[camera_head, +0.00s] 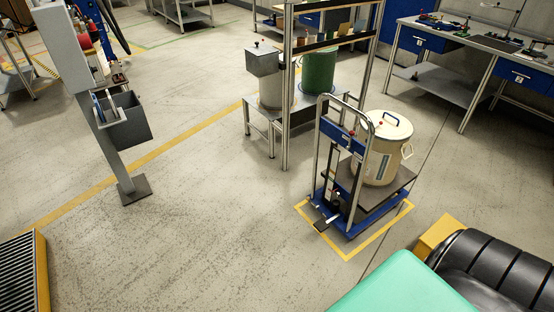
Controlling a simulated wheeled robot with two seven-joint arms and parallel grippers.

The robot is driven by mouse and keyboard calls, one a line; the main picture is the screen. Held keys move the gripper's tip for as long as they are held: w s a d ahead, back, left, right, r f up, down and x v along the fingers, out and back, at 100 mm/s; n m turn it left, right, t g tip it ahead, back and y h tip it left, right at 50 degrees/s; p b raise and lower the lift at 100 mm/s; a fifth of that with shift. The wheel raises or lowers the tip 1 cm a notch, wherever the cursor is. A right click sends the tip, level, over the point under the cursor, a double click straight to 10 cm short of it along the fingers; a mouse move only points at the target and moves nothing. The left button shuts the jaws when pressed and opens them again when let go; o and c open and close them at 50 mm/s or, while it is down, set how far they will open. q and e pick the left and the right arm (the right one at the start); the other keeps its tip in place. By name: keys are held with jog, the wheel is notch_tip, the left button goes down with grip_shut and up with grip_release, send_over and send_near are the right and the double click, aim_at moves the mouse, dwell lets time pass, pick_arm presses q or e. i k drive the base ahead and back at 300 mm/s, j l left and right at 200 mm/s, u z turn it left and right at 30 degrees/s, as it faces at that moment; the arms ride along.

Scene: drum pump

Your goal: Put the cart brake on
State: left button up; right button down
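The blue cart (352,226) stands on the floor at the right of centre, inside a yellow floor marking. It has a silver push handle (331,99) at its left side and a raised dark platform (391,193). A cream drum (381,150) with a blue lid handle stands on that platform. Low at the cart's handle end is a small dark pedal-like part (321,224) with a light piece beside it. It may be the brake, but it is too small to tell its position. Neither of my grippers shows in the view.
A low bench (257,121) behind the cart carries a grey container (273,90) and a green drum (319,70). A grey post with a bin (125,120) stands left. Workbenches (459,49) line the back right. The floor left of the cart is clear.

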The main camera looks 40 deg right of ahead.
aim_at(345, 224)
jog(key=i+z, duration=0.2)
jog(key=i, duration=0.25)
jog(key=i+j+z, duration=0.15)
jog(key=i, duration=0.25)
jog(key=i+j+z, duration=0.2)
jog(key=i, duration=0.2)
jog(key=i+j+z, duration=0.2)
jog(key=i, duration=0.25)
jog(key=i+j+z, duration=0.1)
jog(key=i+z, duration=0.35)
jog(key=i+j+z, duration=0.2)
jog(key=z, duration=0.2)
jog(key=i+j+z, duration=0.6)
jog(key=j+z, duration=0.25)
jog(key=l, duration=0.1)
